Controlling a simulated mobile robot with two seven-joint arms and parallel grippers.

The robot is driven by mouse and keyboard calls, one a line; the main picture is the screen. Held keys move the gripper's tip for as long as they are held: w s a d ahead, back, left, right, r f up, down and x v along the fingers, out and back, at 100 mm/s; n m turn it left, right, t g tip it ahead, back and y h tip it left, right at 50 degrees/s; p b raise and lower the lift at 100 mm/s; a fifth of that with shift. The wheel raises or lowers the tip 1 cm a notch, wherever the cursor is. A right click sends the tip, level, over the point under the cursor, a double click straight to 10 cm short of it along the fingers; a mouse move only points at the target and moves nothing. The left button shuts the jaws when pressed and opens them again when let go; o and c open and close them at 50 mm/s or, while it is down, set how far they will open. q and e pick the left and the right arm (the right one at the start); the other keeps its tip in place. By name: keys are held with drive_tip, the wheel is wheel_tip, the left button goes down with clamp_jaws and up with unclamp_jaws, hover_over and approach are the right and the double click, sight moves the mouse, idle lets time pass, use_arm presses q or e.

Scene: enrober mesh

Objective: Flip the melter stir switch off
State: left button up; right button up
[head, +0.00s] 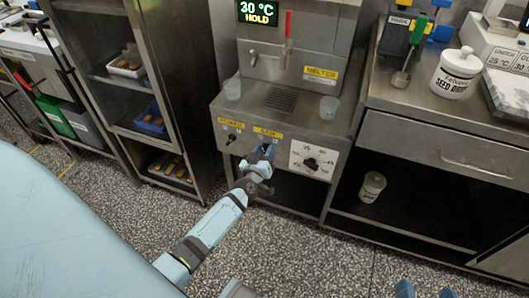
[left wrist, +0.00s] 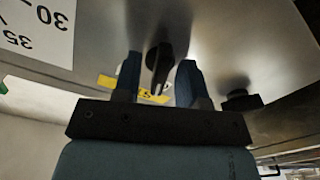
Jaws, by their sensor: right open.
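The melter (head: 285,110) stands at the centre of the head view. Its front panel has a yellow stir label (head: 267,132), and the switch under it is hidden behind my left gripper (head: 262,153). In the left wrist view the black stir switch (left wrist: 159,60) shows between the two blue fingers of my left gripper (left wrist: 158,80). The fingers are apart, one on each side of the switch, and I see a gap on both sides. My right gripper (head: 426,292) shows only its blue fingertips at the bottom edge, apart and empty.
A power switch (head: 232,138) sits left of the stir label, and a temperature dial (head: 312,163) sits to the right. Two translucent cups (head: 328,107) stand on the melter's ledge. A counter with a seed drum (head: 457,73) is at the right, a shelf rack (head: 140,90) at the left.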

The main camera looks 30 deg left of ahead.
use_arm(q)
drive_tip(key=c, duration=0.6)
use_arm(e)
drive_tip(key=shift+r, duration=0.15)
use_arm(q)
drive_tip(key=shift+r+n+p, duration=0.1)
drive_tip(key=shift+n+p, duration=0.25)
drive_tip(key=shift+n, duration=0.65)
use_arm(e)
drive_tip(key=shift+s+d+f+g+h, duration=0.15)
drive_tip(key=shift+d+f+g+h, duration=0.1)
drive_tip(key=shift+f, duration=0.4)
drive_tip(key=shift+s+d+f+g+h, duration=0.15)
drive_tip(key=shift+d+f+g, duration=0.1)
drive_tip(key=shift+f, duration=0.35)
use_arm(q)
drive_tip(key=o, duration=0.6)
use_arm(e)
drive_tip(key=shift+r, duration=0.1)
drive_tip(key=shift+r, duration=0.1)
